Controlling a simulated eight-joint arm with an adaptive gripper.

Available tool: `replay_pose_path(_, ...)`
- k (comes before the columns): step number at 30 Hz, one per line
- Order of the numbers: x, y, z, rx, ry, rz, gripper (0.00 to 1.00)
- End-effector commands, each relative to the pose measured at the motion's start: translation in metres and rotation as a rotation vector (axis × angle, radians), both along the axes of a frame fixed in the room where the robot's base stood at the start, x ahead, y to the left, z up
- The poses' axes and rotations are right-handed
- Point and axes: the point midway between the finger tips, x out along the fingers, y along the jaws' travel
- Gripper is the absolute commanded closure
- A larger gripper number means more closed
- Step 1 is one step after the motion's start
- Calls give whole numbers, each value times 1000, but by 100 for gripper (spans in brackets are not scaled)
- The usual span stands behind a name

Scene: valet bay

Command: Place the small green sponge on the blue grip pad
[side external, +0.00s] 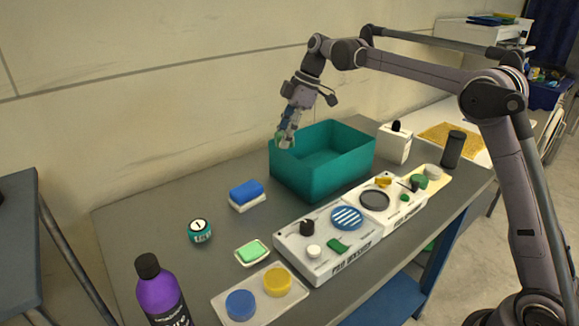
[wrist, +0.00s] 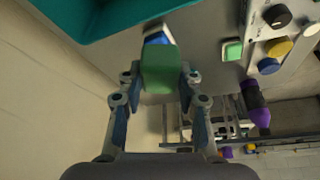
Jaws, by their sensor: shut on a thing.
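The small green sponge (wrist: 160,70) is between the fingers of my gripper (wrist: 159,88) in the wrist view. My gripper (side external: 286,141) is shut on it and holds it in the air by the left wall of the teal bin in the side view; the sponge (side external: 281,143) looks tiny there. A blue block with a white lower layer (side external: 246,192) lies on the table below and to the left; it is partly hidden behind the sponge in the wrist view (wrist: 157,39). A round blue pad (side external: 240,305) lies on the front tray. I cannot tell which blue one is the grip pad.
The teal bin (side external: 322,185) stands beside my gripper. A teal jar (side external: 200,231), a green block on a white dish (side external: 252,252), two white stations (side external: 315,262) and a purple bottle (side external: 162,292) are on the table. Bare tabletop surrounds the blue-white block.

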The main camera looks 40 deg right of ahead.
Motion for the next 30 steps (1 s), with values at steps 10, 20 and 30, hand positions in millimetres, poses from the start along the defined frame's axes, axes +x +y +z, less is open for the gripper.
replay_pose_path(10,23,65,-41,0,0,5,82)
replay_pose_path(20,37,101,-64,0,-1,2,82)
replay_pose_path(30,38,102,-101,0,0,1,82)
